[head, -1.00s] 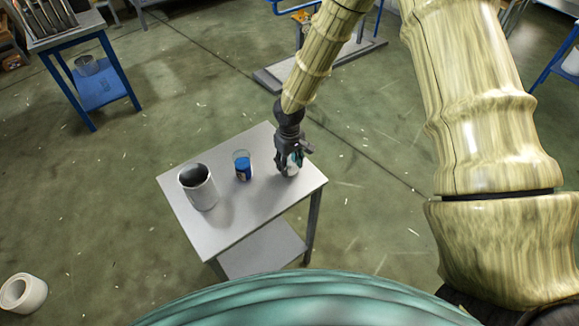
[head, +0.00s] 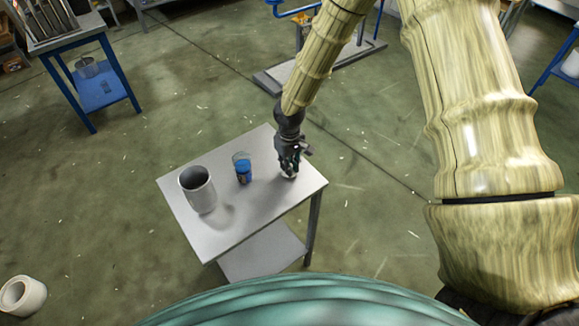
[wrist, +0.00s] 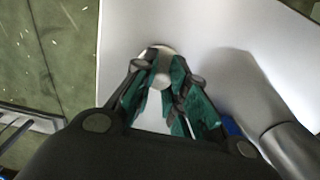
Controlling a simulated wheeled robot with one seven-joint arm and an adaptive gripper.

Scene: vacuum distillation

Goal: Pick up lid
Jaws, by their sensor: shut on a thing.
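The lid is a small pale round piece (wrist: 158,62) between my fingertips in the wrist view. In the head view a bit of the lid (head: 289,176) shows under the fingers, at the table top's right side. My gripper (head: 289,168) points down and is shut on the lid. In the wrist view its teal finger pads (wrist: 162,80) come together at the lid and cover part of it. I cannot tell whether the lid still touches the table.
A grey table (head: 235,220) holds a blue container with a clear top (head: 243,172) left of my gripper and a larger grey-white cylinder (head: 203,194) farther left. The table's front right is clear. A white roll (head: 22,296) lies on the floor.

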